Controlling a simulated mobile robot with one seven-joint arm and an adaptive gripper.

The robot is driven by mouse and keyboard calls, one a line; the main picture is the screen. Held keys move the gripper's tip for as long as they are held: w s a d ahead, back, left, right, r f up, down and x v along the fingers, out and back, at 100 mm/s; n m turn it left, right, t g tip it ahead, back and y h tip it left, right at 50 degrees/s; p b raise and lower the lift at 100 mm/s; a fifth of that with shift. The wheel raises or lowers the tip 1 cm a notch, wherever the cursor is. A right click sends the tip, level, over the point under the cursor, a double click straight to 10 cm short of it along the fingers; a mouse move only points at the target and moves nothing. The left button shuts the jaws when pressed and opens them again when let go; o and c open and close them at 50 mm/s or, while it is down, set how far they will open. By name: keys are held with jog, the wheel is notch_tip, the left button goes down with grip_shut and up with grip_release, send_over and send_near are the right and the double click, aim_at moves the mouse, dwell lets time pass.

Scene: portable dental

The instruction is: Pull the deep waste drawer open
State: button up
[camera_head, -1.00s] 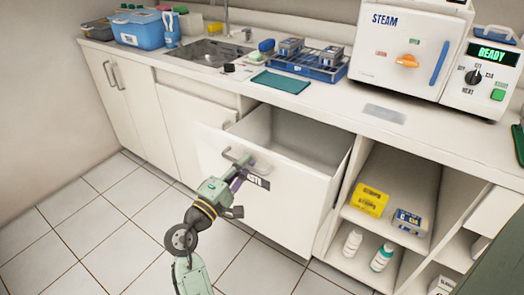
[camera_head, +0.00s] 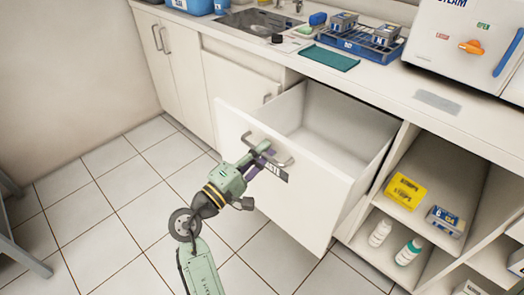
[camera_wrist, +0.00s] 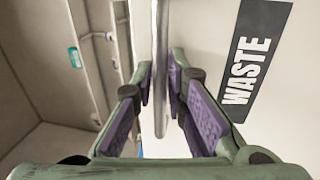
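The deep waste drawer (camera_head: 305,208) is pulled well out of the cabinet below the counter, and its visible inside is empty. Its white front carries a dark WASTE label (camera_wrist: 256,58), partly covered by my gripper in the head view. A grey metal bar handle (camera_head: 283,163) runs along the upper front. My gripper (camera_head: 263,153) is at the handle. In the wrist view the bar (camera_wrist: 161,60) passes between the two purple-padded fingers, which look closed around it. Exact pad contact is hard to see.
An open shelf unit right of the drawer holds a yellow box (camera_head: 405,191), a blue box (camera_head: 445,221) and bottles (camera_head: 408,252). A closed cabinet door stands left of the drawer. Tiled floor (camera_head: 95,215) in front is clear; a grey metal frame (camera_head: 18,252) stands at the left edge.

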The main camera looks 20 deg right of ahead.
jog(key=shift+o, duration=0.2)
jog(key=v, duration=1.2)
